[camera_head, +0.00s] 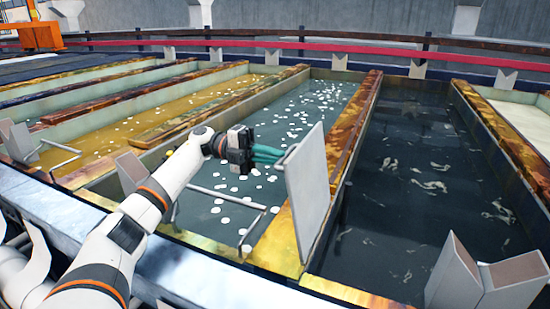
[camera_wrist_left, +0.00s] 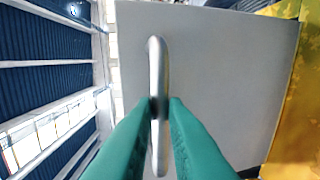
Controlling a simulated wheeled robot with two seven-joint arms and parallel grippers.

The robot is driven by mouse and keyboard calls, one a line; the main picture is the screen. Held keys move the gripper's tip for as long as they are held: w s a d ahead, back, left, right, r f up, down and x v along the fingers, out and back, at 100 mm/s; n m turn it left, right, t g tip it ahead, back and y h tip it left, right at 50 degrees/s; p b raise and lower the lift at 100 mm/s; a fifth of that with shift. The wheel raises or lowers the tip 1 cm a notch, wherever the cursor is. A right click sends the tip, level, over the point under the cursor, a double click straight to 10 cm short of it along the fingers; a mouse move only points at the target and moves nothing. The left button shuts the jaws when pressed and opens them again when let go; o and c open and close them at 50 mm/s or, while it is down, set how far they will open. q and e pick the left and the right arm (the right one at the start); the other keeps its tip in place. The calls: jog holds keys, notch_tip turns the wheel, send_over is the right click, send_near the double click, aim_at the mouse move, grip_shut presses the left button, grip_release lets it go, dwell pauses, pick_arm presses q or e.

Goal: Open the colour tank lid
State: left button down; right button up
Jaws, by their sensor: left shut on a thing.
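The lid is a flat light grey panel (camera_head: 308,185) standing roughly upright over the right edge of a tank with teal liquid (camera_head: 325,105) and white floating pieces. My left gripper (camera_head: 280,155) reaches it from the left, its green fingers at the panel's near-left face. In the left wrist view, the fingers (camera_wrist_left: 160,105) are shut on a metal bar handle (camera_wrist_left: 157,65) in front of the lid (camera_wrist_left: 215,75). My right gripper is not in view.
A dark tank (camera_head: 420,190) lies right of the lid, and a yellow tank (camera_head: 150,125) lies left. Rusty yellow rims (camera_head: 355,115) separate the tanks. Grey angled blocks (camera_head: 480,280) stand at the front right. Metal rods (camera_head: 235,200) cross the teal tank below my arm.

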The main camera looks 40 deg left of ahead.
pick_arm(q)
jog(key=shift+d+f, duration=0.3)
jog(key=shift+f, duration=0.55)
jog(key=c, duration=1.7)
grip_release()
jog(key=shift+c, duration=0.2)
jog(key=shift+o, duration=1.4)
jog(key=shift+d, duration=0.15)
jog(key=shift+r, duration=0.1)
